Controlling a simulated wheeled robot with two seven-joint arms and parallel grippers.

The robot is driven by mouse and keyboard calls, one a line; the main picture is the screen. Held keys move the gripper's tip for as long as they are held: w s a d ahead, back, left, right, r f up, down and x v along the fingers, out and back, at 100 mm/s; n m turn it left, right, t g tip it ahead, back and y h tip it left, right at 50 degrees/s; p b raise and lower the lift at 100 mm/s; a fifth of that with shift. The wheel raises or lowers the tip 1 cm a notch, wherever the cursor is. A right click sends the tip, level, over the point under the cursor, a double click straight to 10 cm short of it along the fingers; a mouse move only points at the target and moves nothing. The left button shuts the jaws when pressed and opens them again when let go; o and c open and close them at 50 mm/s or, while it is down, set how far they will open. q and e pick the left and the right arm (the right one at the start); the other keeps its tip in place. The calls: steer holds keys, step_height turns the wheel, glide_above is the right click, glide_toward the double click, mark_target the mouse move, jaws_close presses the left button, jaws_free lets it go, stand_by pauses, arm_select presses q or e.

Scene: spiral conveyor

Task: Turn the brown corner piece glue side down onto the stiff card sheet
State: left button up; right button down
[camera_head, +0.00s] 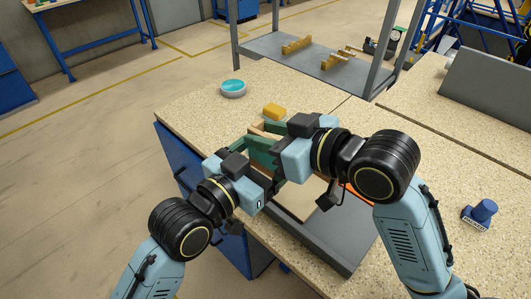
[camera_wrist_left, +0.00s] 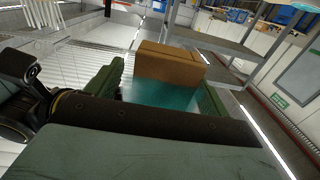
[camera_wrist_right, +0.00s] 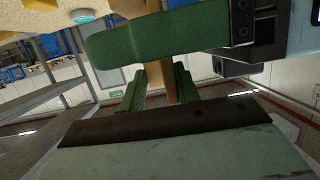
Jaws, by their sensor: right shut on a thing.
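The brown corner piece shows in the left wrist view (camera_wrist_left: 168,65), with a teal glue face below its brown side. It is mostly hidden in the head view. My right gripper (camera_head: 268,130) is shut on it; in the right wrist view the piece (camera_wrist_right: 155,82) sits between two green fingers. My left gripper (camera_head: 258,158) is close against the right one. Its fingers (camera_wrist_left: 160,92) stand wide apart on either side of the glue face and look open; contact is unclear. The stiff card sheet (camera_head: 298,198) appears to be the tan sheet below the grippers, partly covered by my arms.
A grey tray or frame (camera_head: 330,245) lies around the sheet at the table's front. A yellow block (camera_head: 274,111) and a round teal-topped pot (camera_head: 233,88) stand behind the grippers. A blue stamp (camera_head: 482,210) stands at the right.

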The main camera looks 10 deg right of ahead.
arm_select(q)
steer(key=c, duration=1)
steer(key=shift+c, duration=0.6)
arm_select(e)
steer(key=c, duration=0.9)
jaws_free()
steer(key=shift+c, duration=0.2)
